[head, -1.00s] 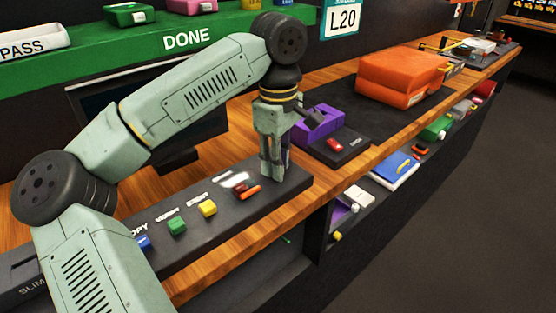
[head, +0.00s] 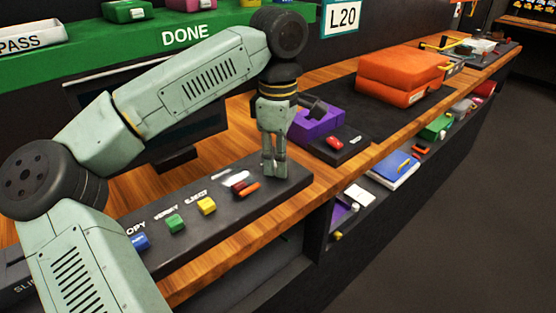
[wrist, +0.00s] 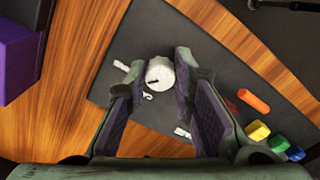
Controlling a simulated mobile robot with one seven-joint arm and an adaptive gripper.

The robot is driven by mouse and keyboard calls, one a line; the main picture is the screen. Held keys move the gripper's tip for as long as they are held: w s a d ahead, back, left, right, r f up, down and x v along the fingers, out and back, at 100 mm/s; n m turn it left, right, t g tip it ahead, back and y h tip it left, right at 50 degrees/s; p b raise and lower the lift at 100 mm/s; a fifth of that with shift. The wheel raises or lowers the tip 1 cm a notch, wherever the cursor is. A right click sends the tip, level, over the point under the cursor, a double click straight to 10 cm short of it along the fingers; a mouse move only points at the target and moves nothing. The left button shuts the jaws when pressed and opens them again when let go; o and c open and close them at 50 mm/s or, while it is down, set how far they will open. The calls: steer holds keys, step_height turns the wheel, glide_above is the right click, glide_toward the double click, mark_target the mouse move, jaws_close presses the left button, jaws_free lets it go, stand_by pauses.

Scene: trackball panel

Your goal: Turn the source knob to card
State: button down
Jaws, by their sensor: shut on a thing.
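The source knob is a pale round knob (wrist: 160,73) with a short dark mark on its near side. In the wrist view it sits between the tips of my gripper (wrist: 157,82), on a dark panel (wrist: 210,55). Small white labels lie around it, too small to read. In the head view my gripper (head: 274,170) points straight down at the right end of the dark control panel (head: 190,235), and its fingers hide the knob. The fingers are shut on the knob.
An orange cylinder (head: 248,188) and yellow (head: 206,206), green (head: 175,224) and blue (head: 141,241) buttons line the panel left of my gripper. A purple block (head: 318,125) stands behind to the right. An orange case (head: 400,75) lies farther along the counter.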

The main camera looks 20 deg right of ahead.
steer(key=n+b, duration=0.1)
steer(key=n, duration=0.3)
steer(key=shift+n, duration=0.3)
steer(key=shift+w+n, duration=0.1)
steer(key=shift+n, duration=1.7)
steer(key=c, duration=1.4)
jaws_free()
step_height(320, 180, up, 12)
